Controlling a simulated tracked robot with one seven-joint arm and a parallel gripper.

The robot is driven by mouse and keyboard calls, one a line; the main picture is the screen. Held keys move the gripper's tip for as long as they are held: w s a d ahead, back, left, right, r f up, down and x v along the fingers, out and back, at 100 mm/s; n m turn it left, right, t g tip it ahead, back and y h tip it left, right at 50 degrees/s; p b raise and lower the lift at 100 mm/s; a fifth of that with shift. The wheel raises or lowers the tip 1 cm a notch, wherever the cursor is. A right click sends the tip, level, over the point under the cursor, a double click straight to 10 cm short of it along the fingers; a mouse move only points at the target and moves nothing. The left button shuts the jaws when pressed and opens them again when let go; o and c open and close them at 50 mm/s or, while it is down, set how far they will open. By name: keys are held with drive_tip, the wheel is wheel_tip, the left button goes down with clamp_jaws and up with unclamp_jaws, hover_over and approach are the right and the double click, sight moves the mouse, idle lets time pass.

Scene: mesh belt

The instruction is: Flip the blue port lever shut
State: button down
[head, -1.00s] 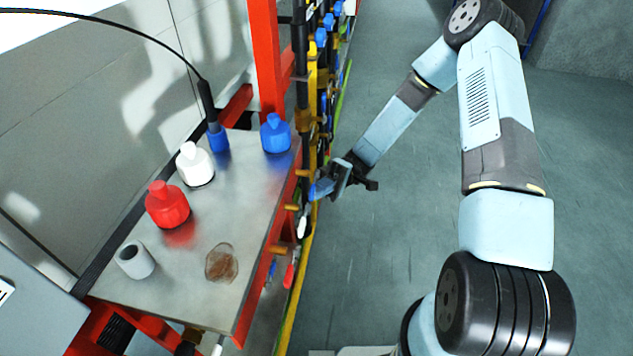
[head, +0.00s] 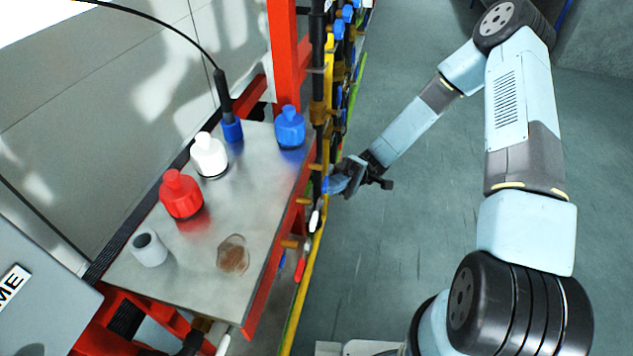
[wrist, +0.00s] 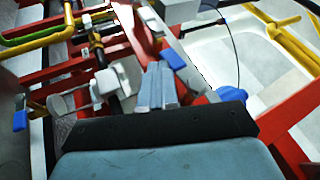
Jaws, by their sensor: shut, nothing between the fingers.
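My gripper (head: 345,182) is at the row of pipes and valves along the bench's right edge. In the wrist view its two fingers (wrist: 156,84) are together with nothing between them. A small blue lever (head: 325,185) shows at the fingertips in the head view, mostly hidden by the gripper. In the wrist view a blue handle (wrist: 172,60) lies just beyond the fingertips and another blue piece (wrist: 20,120) is at the far left. I cannot tell which is the port lever, or whether the fingers touch it.
A white lever (head: 315,220) and a red lever (head: 300,268) sit nearer along the pipes. Several blue handles (head: 347,14) are farther along. The bench (head: 205,275) carries red (head: 181,196), white (head: 209,157) and blue (head: 290,128) bottles. The floor right of the pipes is open.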

idle(0.6)
drive_tip(key=shift+f, duration=0.15)
drive_tip(key=a+f+v, duration=0.1)
drive_tip(key=f+v, duration=0.1)
drive_tip(key=v, duration=1)
drive_tip(key=shift+s+f, duration=0.25)
drive_tip(key=shift+s, duration=0.1)
drive_tip(key=shift+d, duration=0.1)
